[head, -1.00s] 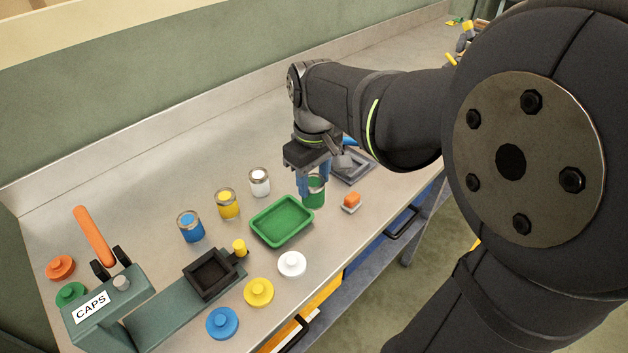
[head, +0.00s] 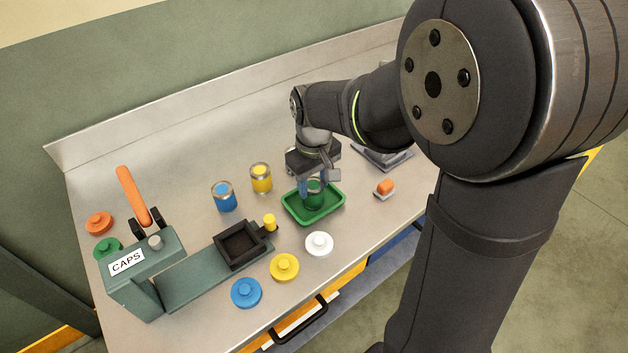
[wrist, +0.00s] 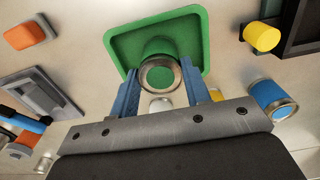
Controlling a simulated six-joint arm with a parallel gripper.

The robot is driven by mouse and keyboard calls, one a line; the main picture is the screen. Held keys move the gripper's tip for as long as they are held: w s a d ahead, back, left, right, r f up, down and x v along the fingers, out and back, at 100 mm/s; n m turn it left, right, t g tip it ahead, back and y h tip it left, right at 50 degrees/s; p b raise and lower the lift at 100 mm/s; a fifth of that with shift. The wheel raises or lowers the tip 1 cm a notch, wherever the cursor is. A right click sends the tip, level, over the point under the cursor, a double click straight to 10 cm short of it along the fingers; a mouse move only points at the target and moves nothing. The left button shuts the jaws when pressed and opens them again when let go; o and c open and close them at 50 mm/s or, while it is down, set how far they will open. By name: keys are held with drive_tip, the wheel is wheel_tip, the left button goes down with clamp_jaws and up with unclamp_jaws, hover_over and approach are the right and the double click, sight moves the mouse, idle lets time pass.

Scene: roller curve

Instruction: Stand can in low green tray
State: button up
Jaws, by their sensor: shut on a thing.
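The low green tray (head: 292,207) lies on the bench near its front edge. A green can (head: 315,197) with a metal rim stands upright over the tray in my gripper; the wrist view shows the can (wrist: 160,74) from its top end, with the tray (wrist: 120,45) behind it. My gripper (head: 312,190) points down, and its blue fingers are shut on the can from both sides. The can appears within the tray's outline. I cannot tell whether its base touches the tray floor.
Left of the tray stand a yellow can (head: 261,178) and a blue can (head: 223,197). White (head: 319,243), yellow (head: 284,267) and blue (head: 246,292) caps lie in front. A green press marked CAPS (head: 145,270) is at left. An orange-topped block (head: 385,188) sits right.

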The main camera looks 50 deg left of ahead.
sight(314, 185)
drive_tip(key=shift+f, duration=0.2)
drive_tip(key=o, duration=1.1)
drive_tip(key=shift+c, duration=0.2)
drive_tip(key=shift+r, duration=0.1)
wheel_tip(314, 185, up, 12)
drive_tip(key=shift+f, duration=4.05)
